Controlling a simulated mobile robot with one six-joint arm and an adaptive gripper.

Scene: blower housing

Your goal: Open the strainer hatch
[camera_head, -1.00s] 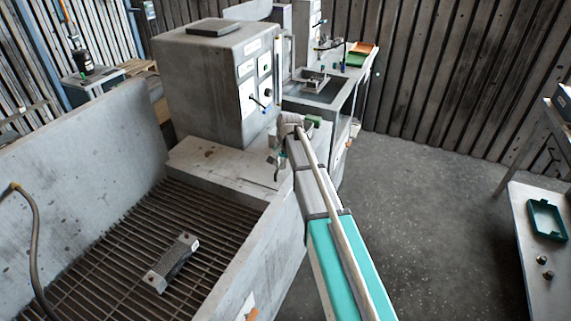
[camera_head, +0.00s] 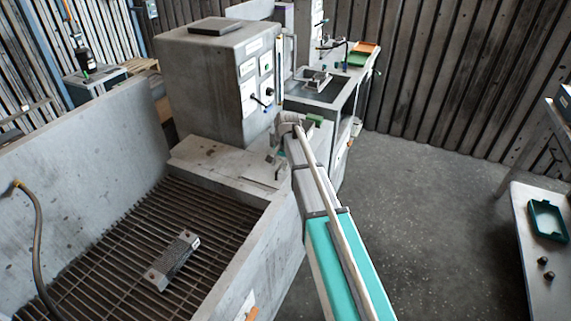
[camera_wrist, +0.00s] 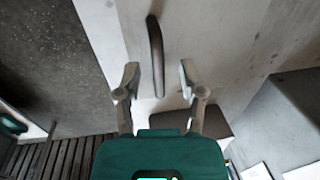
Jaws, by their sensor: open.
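My gripper (camera_wrist: 159,72) is open in the wrist view, with one finger on each side of a dark curved bar handle (camera_wrist: 155,45). The handle's lower part lies between the fingertips in the picture; I cannot see any contact. It is set on a pale grey flat surface (camera_wrist: 190,25), which may be the strainer hatch; no hatch outline is clear. In the head view my gripper (camera_head: 276,155) is small and partly hidden by my wrist, over the ledge (camera_head: 225,165) in front of the grey cabinet.
A grey cabinet (camera_head: 210,85) with switches stands behind the ledge. A grated basin (camera_head: 110,245) to the left holds a small block (camera_head: 173,261). A workbench (camera_head: 345,100) stands beyond. Open floor (camera_head: 430,220) lies to the right, before a table with a green tray (camera_head: 548,220).

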